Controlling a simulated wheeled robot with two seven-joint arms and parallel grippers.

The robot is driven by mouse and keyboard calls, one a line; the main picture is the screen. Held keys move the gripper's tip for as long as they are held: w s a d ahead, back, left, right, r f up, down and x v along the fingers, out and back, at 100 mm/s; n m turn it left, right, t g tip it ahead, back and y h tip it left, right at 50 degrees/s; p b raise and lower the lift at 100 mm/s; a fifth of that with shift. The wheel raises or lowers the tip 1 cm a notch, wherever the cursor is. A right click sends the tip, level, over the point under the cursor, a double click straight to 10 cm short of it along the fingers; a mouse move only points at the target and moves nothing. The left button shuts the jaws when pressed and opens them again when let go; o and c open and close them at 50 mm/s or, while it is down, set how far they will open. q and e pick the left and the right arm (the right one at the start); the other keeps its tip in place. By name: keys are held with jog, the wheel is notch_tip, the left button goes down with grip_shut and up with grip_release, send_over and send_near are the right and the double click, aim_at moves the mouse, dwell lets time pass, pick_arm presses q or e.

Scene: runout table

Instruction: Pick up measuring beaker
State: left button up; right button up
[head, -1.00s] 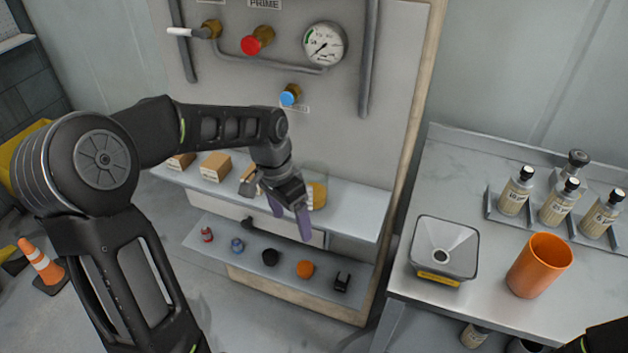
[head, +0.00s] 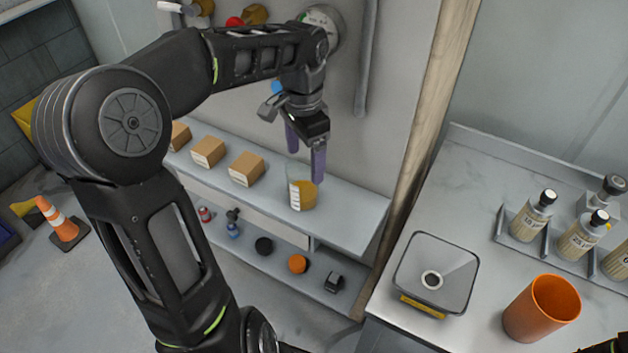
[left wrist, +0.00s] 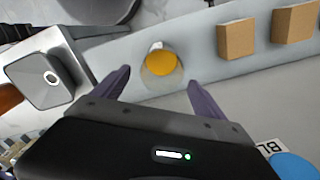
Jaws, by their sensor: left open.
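The measuring beaker (head: 302,193) is a clear vessel with pale markings and amber contents. It stands upright on the upper grey shelf, near its right part. In the left wrist view the beaker (left wrist: 161,66) shows beyond and between the fingertips. My left gripper (head: 305,166) is open, with its purple fingers pointing down just above the beaker; one finger overlaps the beaker's upper edge in the picture. The left wrist view shows the open fingers (left wrist: 158,82) wide apart with nothing held. My right gripper is not clearly seen; only a dark bit shows at the lower right corner.
Several cardboard boxes (head: 246,169) stand left of the beaker on the shelf (head: 350,226). Small parts, including an orange knob (head: 297,264), lie on the lower shelf.

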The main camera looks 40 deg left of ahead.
aim_at(303, 167)
pick_arm(q)
jog(key=shift+s, duration=0.15)
jog(key=shift+f, duration=1.3)
jog(key=shift+a+f+p, duration=0.1)
jog(key=shift+f+p, duration=0.1)
jog(key=shift+p, duration=0.1)
notch_tip(303, 167, down, 5)
jog(key=shift+a+r+p, duration=0.1)
jog(key=shift+p, duration=0.4)
